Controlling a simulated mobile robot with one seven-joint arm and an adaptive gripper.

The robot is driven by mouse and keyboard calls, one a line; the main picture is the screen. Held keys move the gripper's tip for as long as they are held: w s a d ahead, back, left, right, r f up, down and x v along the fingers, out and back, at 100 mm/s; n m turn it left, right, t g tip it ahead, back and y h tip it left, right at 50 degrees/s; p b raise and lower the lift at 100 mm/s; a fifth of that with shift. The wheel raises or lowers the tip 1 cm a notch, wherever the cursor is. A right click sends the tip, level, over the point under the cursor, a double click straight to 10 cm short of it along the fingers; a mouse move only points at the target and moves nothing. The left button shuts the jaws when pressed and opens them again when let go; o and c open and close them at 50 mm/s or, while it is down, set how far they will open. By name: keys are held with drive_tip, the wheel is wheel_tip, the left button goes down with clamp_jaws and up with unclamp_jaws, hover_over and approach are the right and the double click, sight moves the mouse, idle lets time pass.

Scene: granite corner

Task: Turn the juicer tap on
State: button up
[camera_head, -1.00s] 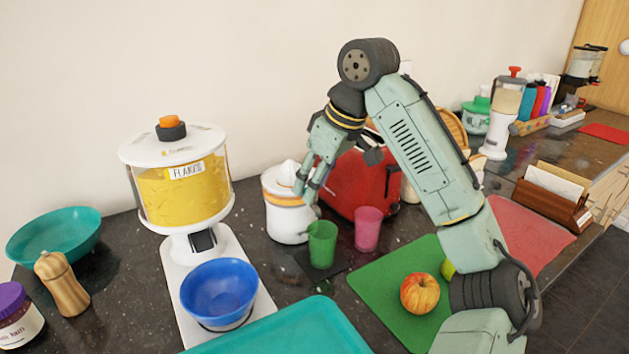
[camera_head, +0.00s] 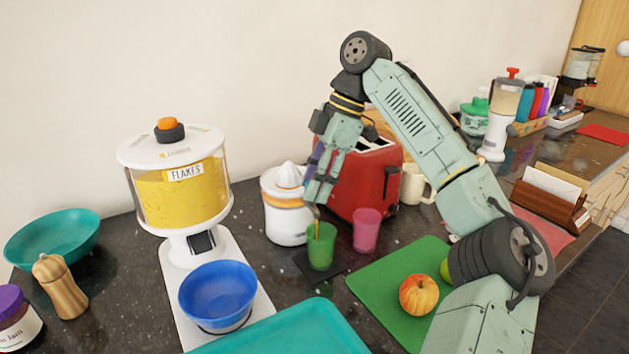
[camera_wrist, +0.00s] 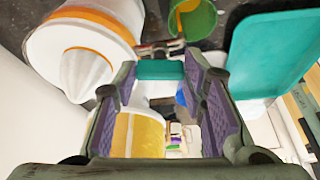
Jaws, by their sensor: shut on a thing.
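The juicer (camera_head: 287,217) is white with an orange band and a pale cone on top; it is at the upper left of the wrist view (camera_wrist: 85,50). My gripper (camera_head: 314,203) points down at the juicer's right side, above the green cup (camera_head: 321,250). In the wrist view, a teal piece (camera_wrist: 160,70) sits between the fingertips, beside the small spout (camera_wrist: 160,48); my gripper is shut on what appears to be the tap. The tap is largely hidden in the head view. A thin orange stream (camera_head: 317,230) runs into the green cup, and orange shows inside it (camera_wrist: 187,8).
A pink cup (camera_head: 366,232) and red toaster (camera_head: 378,180) stand close to the right of my gripper. A flakes dispenser (camera_head: 180,187) and blue bowl (camera_head: 217,295) are left. A green mat (camera_head: 372,285) with an apple (camera_head: 418,295) and a teal tray (camera_head: 300,335) are in front.

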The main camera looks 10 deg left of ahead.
drive_tip(key=shift+w+n+h, duration=0.1)
drive_tip(key=shift+n+h, duration=0.2)
drive_tip(key=shift+n, duration=0.9)
drive_tip(key=shift+g, duration=0.3)
drive_tip(key=o, duration=1.2)
drive_tip(key=shift+c, duration=0.2)
drive_tip(key=shift+r, duration=0.1)
drive_tip(key=v, duration=0.7)
drive_tip(key=shift+r, duration=0.15)
